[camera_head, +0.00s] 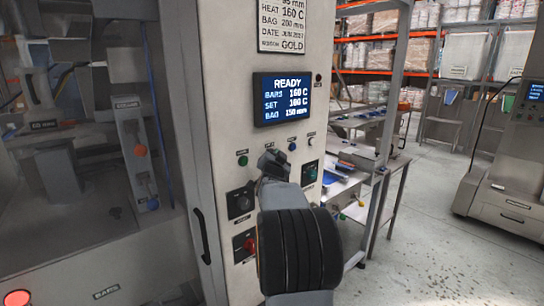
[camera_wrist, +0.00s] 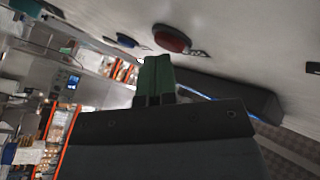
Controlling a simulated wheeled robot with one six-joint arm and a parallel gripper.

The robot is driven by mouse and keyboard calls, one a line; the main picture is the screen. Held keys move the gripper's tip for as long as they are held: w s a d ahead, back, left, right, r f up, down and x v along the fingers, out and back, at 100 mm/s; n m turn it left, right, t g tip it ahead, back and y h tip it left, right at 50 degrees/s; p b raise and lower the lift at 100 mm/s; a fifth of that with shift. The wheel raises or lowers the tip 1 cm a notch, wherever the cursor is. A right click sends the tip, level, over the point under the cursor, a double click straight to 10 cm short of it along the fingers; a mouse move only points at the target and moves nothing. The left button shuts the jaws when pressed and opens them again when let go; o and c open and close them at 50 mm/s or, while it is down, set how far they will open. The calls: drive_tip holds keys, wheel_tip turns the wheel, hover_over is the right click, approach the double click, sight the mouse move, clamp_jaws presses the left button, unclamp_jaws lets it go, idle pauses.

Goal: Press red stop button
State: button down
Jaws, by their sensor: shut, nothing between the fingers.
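The red button (camera_wrist: 172,38) shows in the wrist view as a domed red cap on the pale panel, with a small label beside it. My gripper (camera_wrist: 153,78) is shut and empty, its greenish fingertips just below the button in that picture. A gap shows between them in the picture; the exact distance is unclear. In the head view my gripper (camera_head: 272,162) is in front of the control panel (camera_head: 225,110), below the READY screen (camera_head: 282,98). The red button is not visible there; my gripper appears to cover it.
Near my gripper are a green button (camera_head: 242,160), a blue button (camera_head: 292,146), a black knob (camera_head: 240,202) and a red rotary switch (camera_head: 245,245). A black door handle (camera_head: 201,236) stands out lower left. A bench (camera_head: 345,185) stands right; open floor (camera_head: 430,260) lies beyond.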

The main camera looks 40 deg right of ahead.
drive_tip(key=shift+s+b, duration=0.6)
drive_tip(key=shift+s, duration=0.05)
drive_tip(key=shift+s+a+b, duration=0.15)
drive_tip(key=shift+s+b, duration=1.1)
drive_tip(key=shift+s+a+b, duration=0.1)
drive_tip(key=shift+s+b, duration=1.15)
